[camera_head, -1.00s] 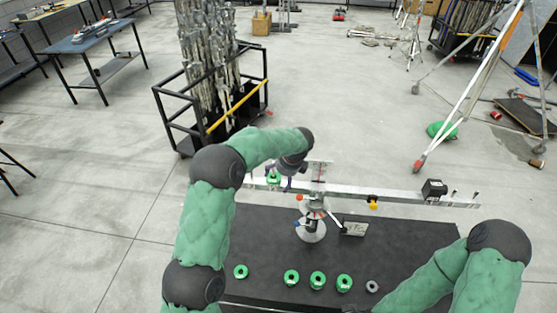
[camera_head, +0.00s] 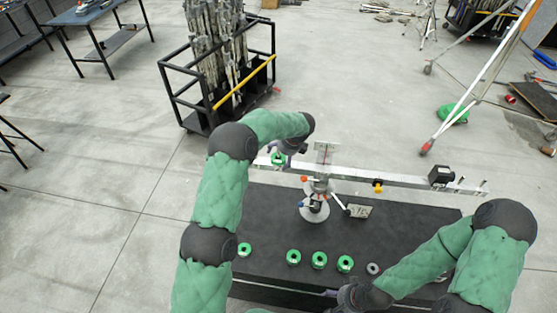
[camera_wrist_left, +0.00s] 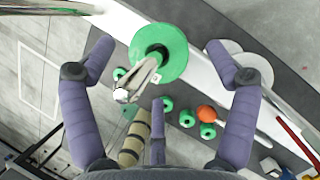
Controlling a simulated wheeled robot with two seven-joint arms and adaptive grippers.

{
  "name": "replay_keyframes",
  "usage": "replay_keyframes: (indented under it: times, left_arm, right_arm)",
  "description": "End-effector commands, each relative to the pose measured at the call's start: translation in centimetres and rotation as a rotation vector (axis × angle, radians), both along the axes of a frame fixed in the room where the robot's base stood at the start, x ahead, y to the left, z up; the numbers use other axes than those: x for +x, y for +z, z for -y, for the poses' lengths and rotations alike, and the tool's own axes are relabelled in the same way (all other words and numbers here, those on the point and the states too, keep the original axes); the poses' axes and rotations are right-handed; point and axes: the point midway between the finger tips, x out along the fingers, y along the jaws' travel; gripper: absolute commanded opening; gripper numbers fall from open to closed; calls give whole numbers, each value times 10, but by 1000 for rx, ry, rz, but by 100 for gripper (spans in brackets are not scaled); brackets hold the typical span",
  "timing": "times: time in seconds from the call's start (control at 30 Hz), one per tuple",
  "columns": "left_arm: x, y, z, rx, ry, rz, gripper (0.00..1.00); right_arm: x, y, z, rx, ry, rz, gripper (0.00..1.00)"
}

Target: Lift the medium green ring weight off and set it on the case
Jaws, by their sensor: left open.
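A green ring weight (camera_head: 278,159) hangs at the left end of the silver balance beam (camera_head: 400,181). In the left wrist view the green ring (camera_wrist_left: 174,40) shows large, with a metal hook-like part in front of its centre. The black case (camera_head: 270,215) lies below the beam. My right gripper (camera_head: 340,294) is low near the case's front edge, its fingers unclear.
Several green rings (camera_head: 319,260) and a grey ring (camera_head: 372,268) sit along the case's front. The beam's stand (camera_head: 315,207) and a small plate (camera_head: 359,211) are on the case. A black cart (camera_head: 205,118) stands behind left. The case top's left part is clear.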

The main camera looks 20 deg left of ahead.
Motion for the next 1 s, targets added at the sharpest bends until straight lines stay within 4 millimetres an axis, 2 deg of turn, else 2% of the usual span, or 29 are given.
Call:
replay_keyframes:
  times: [0.17,0.43,0.47,0.6,0.7,1.0]
  left_arm:
    - [3,-17,-7,0,2,1,87]
    - [4,-19,-8,-1,1,2,87]
    - [4,-19,-8,-1,1,2,81]
    - [4,-19,-8,-1,1,2,42]
    - [4,-19,-8,-1,1,2,17]
    - [5,-16,-8,0,1,5,17]
  right_arm:
    - [0,1,0,0,0,0,68]
    - [0,1,0,0,0,0,68]
    - [0,1,0,0,0,0,68]
    - [0,1,0,0,0,0,68]
    - [0,1,0,0,0,0,68]
    - [0,1,0,0,0,0,68]
